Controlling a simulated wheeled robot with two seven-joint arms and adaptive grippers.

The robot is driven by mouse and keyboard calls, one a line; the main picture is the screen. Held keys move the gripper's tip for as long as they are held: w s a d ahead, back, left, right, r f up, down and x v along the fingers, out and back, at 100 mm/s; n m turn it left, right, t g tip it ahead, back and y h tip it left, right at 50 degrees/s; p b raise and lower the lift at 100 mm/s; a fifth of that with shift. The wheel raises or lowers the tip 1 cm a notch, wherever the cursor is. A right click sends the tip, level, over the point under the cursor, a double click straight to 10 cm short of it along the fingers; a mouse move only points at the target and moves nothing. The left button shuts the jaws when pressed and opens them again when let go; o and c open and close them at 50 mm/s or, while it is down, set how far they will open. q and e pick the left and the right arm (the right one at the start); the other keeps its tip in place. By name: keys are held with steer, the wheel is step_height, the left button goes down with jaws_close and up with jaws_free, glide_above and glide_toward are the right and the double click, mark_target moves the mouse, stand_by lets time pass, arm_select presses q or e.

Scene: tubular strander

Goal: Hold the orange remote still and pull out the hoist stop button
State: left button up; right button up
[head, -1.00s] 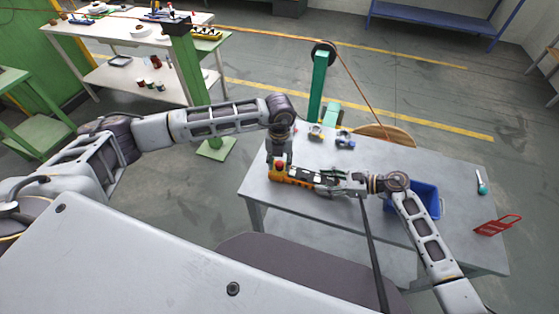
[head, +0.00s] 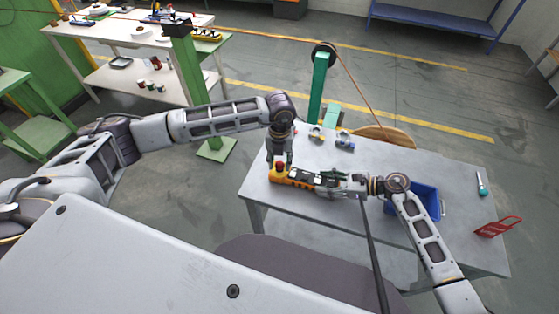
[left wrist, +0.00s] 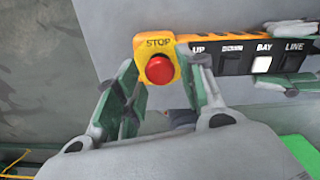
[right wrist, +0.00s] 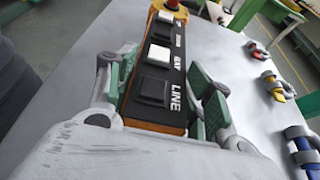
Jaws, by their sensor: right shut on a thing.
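The orange remote (head: 301,177) lies on the grey table, with a black button panel showing in the right wrist view (right wrist: 157,80). The red stop button (left wrist: 159,69) sits in a yellow plate marked STOP at the remote's left end. My left gripper (left wrist: 165,95) is open above that end, its fingers on either side of the button with gaps; in the head view it also shows (head: 279,162). My right gripper (right wrist: 165,92) is shut on the remote's other end, near the LINE label. Whether the button is pushed in cannot be told.
A blue bin (head: 427,201) stands at the right of the table (head: 330,222). A red tag-like item (head: 497,227) and a teal-handled tool (head: 482,184) lie further right. Several shackles (right wrist: 270,80) lie behind the remote. A green post (head: 317,90) stands behind the table.

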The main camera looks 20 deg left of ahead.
mark_target(280, 164)
arm_select(q)
steer(key=shift+o, duration=0.7)
steer(key=shift+f, duration=0.1)
step_height(280, 164, up, 12)
stand_by(0.4)
arm_select(e)
steer(key=shift+s, duration=0.1)
steer(key=o, duration=1.5)
steer(key=shift+c, duration=0.2)
steer(key=shift+d, duration=0.1)
steer(key=shift+v, duration=5.9)
